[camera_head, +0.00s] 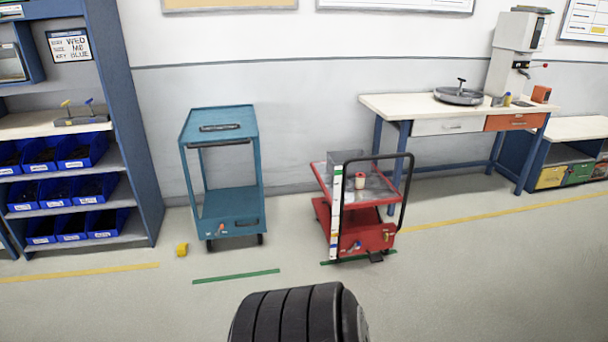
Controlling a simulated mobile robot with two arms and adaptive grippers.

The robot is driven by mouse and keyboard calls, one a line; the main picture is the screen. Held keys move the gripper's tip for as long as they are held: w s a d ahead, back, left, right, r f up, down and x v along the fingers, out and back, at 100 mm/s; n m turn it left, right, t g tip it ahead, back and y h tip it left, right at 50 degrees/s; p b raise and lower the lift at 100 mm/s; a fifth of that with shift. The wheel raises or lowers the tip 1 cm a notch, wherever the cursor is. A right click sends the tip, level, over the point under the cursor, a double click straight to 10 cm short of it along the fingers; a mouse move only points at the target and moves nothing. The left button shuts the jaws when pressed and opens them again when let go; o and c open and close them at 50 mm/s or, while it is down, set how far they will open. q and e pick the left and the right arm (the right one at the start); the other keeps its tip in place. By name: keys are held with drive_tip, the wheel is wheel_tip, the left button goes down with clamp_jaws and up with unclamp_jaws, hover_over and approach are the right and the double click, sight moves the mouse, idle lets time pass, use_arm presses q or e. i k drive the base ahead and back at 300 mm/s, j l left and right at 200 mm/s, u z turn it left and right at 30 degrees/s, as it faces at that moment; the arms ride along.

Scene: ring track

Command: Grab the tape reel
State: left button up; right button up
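A small yellow object (182,249), which looks like a reel of tape, is on the floor. It sits just left of the blue cart's base, near the yellow floor line. It is too small to make out clearly. Neither of my grippers is in view, and nothing is seen touching the yellow object.
A blue cart (222,202) stands by the wall. A red cart (372,240) with a black handle carries a box and small cylinder. A blue shelf (134,130) with bins is at left, a workbench (415,105) at right. The floor ahead is open.

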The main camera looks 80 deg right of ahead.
sight(360, 176)
drive_tip(key=z, duration=3.15)
drive_tip(key=i+j+z, duration=0.15)
drive_tip(key=z, duration=0.8)
drive_tip(key=i+j+z, duration=0.2)
drive_tip(key=j+z, duration=0.15)
drive_tip(key=j, duration=0.3)
drive_tip(key=i+j+z, duration=0.1)
drive_tip(key=j+z, duration=0.25)
drive_tip(key=j, duration=0.35)
drive_tip(key=j+z, duration=0.35)
drive_tip(key=j, duration=0.35)
